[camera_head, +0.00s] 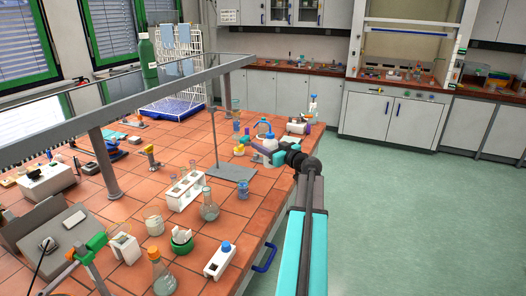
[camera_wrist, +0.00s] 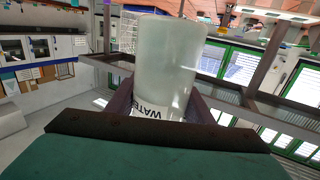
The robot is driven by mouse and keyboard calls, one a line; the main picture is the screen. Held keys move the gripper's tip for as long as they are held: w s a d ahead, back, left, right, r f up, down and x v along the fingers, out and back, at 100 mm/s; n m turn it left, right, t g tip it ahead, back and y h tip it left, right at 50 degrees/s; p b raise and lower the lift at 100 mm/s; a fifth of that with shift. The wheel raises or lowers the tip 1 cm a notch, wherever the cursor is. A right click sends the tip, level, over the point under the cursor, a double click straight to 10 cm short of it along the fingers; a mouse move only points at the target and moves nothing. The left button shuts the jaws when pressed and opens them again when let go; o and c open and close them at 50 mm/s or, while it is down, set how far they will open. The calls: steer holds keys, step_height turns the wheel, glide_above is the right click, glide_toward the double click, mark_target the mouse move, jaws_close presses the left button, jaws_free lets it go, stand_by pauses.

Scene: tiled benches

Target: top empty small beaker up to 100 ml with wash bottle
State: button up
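The wash bottle is a translucent white body (camera_wrist: 165,65) with a partly visible WATER label, filling the middle of the wrist view. In the head view it is a small white bottle (camera_head: 270,143) with a blue top, at the right edge of the tiled bench. My gripper (camera_head: 274,156) is at it; in the wrist view the dark fingers (camera_wrist: 160,105) lie on both sides of the bottle, shut on it. The bottle's lower part is hidden behind the gripper. A small glass vessel (camera_head: 154,225) stands at the front of the bench; I cannot tell whether it is the small beaker.
A stand with a tall rod (camera_head: 231,173) is left of my gripper. A white tube rack (camera_head: 187,191), a round flask (camera_head: 209,207) and a conical flask (camera_head: 163,275) stand nearer. A metal shelf frame (camera_head: 110,165) crosses the bench. The green floor (camera_head: 410,220) at right is clear.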

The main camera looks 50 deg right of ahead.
steer(key=shift+s+d+r+m+g+h+b, duration=0.1)
steer(key=shift+d+r+m+g+h+b, duration=0.1)
steer(key=shift+m+h+b, duration=0.45)
steer(key=shift+s+d+r+m+g+h+b, duration=0.1)
steer(key=shift+d+r+m+h+b, duration=0.1)
steer(key=shift+m+h+b, duration=0.45)
steer(key=shift+h+p, duration=0.3)
steer(key=shift+h, duration=0.1)
